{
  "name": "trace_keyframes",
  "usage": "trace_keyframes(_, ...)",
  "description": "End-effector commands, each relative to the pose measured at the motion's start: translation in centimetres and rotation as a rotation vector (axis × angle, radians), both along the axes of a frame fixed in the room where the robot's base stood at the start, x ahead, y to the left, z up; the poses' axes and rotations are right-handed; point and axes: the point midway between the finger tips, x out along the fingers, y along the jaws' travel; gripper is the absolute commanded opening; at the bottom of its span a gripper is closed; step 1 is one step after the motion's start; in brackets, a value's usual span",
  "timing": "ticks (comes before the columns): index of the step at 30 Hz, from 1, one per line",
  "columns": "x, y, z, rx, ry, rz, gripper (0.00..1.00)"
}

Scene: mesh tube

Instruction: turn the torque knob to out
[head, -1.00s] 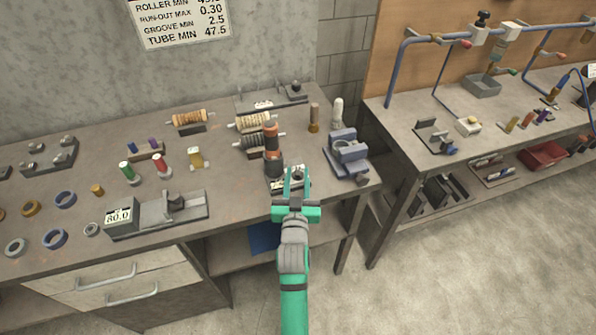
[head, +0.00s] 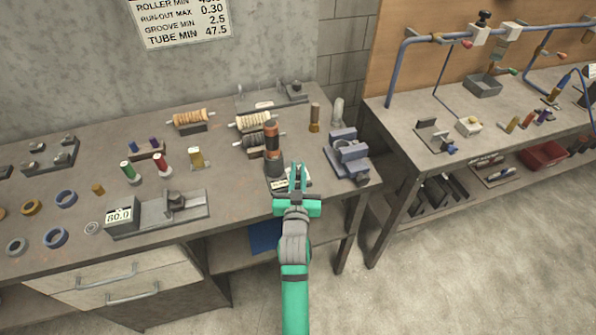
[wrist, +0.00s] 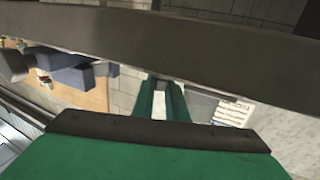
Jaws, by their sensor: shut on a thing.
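A small fixture with a black and orange upright handle (head: 272,139) and a pale label (head: 279,184) stands near the front edge of the left bench. My gripper (head: 297,168) reaches over the fixture's right side, with its green fingers close together. My gripper is shut on a small part there, which I take to be the torque knob. The knob itself is mostly hidden by the fingers, and its setting cannot be read. In the wrist view the two green fingers (wrist: 160,98) are close together, with a narrow pale gap; no knob is clear there.
A blue-grey vise-like block (head: 348,155) stands close on the right. Spools (head: 252,122) lie behind the fixture. A grey gauge base (head: 160,212) is to the left. A second bench (head: 400,145) stands across a floor gap at the right.

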Motion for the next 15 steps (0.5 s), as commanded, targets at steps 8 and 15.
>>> trace_keyframes(8, -0.07, -0.09, 0.03, 0.002, -0.001, 0.042, 0.0)
trace_keyframes(15, -0.06, -0.14, 0.04, 0.003, -0.001, 0.118, 0.0)
